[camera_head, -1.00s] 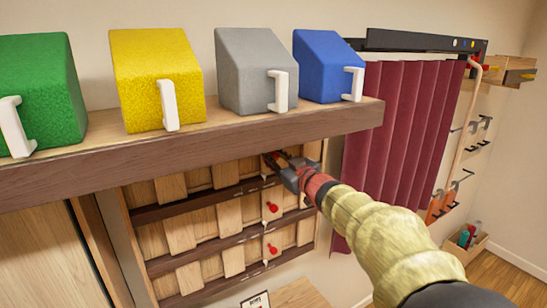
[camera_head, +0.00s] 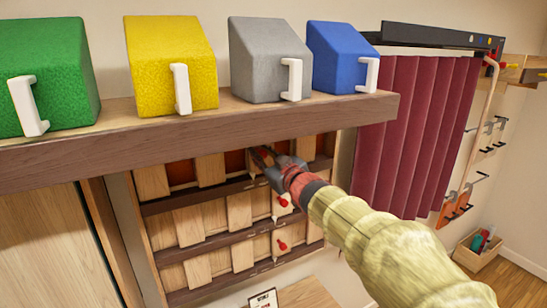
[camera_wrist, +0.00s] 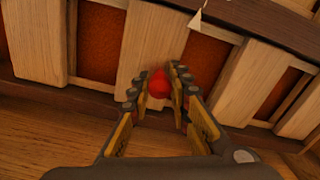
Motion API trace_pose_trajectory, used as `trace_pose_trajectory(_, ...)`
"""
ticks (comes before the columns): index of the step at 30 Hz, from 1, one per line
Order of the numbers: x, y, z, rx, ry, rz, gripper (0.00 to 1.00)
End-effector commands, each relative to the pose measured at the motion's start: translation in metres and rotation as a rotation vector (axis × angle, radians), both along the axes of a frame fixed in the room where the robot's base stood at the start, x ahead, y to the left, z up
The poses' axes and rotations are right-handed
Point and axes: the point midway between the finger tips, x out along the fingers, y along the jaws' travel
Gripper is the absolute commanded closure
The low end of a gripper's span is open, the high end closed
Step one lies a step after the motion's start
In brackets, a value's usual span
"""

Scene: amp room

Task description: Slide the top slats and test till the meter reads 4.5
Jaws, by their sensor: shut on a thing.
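A wooden frame with three rows of slats hangs below the shelf. In the top row, pale slats (camera_head: 152,181) alternate with rust-red gaps (camera_head: 183,172). My gripper (camera_head: 262,158) is at the right part of this row, under the shelf edge. In the wrist view my gripper (camera_wrist: 160,84) has its fingers on both sides of a red knob (camera_wrist: 158,86) on a pale slat (camera_wrist: 150,45), shut on it. A white pointer tip (camera_wrist: 197,19) shows above that slat. The lower rows have red knobs (camera_head: 283,201) (camera_head: 282,246). I see no readable meter.
A shelf (camera_head: 200,130) above holds green (camera_head: 50,75), yellow (camera_head: 170,62), grey (camera_head: 268,60) and blue (camera_head: 340,57) boxes with white handles. A maroon curtain (camera_head: 415,135) hangs to the right. A small card (camera_head: 263,300) is below.

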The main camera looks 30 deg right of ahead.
Motion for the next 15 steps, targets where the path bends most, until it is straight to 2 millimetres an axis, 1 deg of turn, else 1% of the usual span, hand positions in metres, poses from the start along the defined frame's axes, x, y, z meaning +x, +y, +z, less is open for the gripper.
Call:
trace_pose_trajectory(8,-0.0002,-0.0004,0.0007,0.001,0.001,-0.003,1.00)
trace_pose_trajectory(9,-0.0002,-0.0004,0.0007,0.001,0.001,-0.003,0.80)
trace_pose_trajectory(15,-0.0002,-0.0005,0.0006,0.001,0.001,-0.003,0.69)
